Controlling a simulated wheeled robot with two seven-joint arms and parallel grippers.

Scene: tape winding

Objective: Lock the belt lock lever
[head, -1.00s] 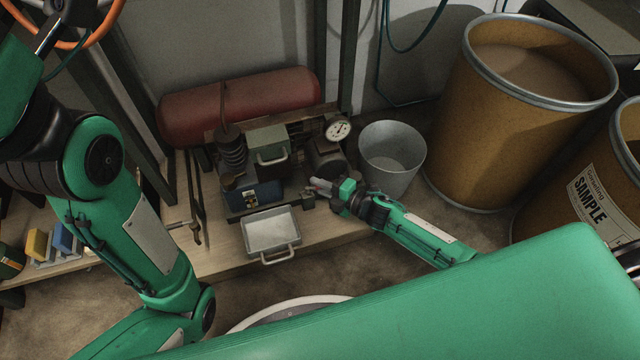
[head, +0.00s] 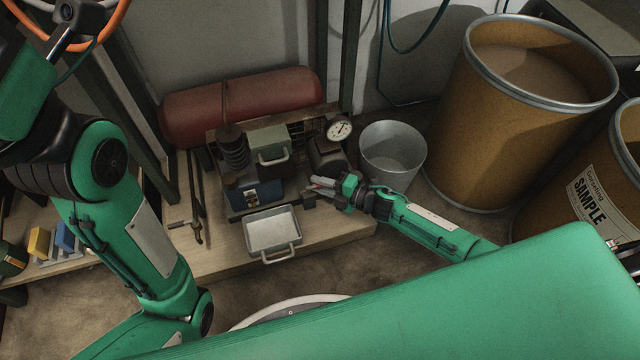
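The bench machine carries a blue box (head: 257,195), a grey-green box with a handle (head: 270,143), a black ribbed column and a dial gauge (head: 339,130). My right gripper (head: 316,186) comes in from the right, at the machine's front right corner, just right of the blue box. A small reddish part shows by its fingertips. The fingers are too small to tell whether they grip it. I cannot make out the belt lock lever for certain. My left arm rises along the left side, and its fingers are not visible.
A metal tray (head: 272,231) with a handle lies in front of the machine. A red tank (head: 240,104) lies behind it. A grey bucket (head: 392,155) and large brown drums (head: 490,130) stand to the right. Tools lie on the wooden platform at left.

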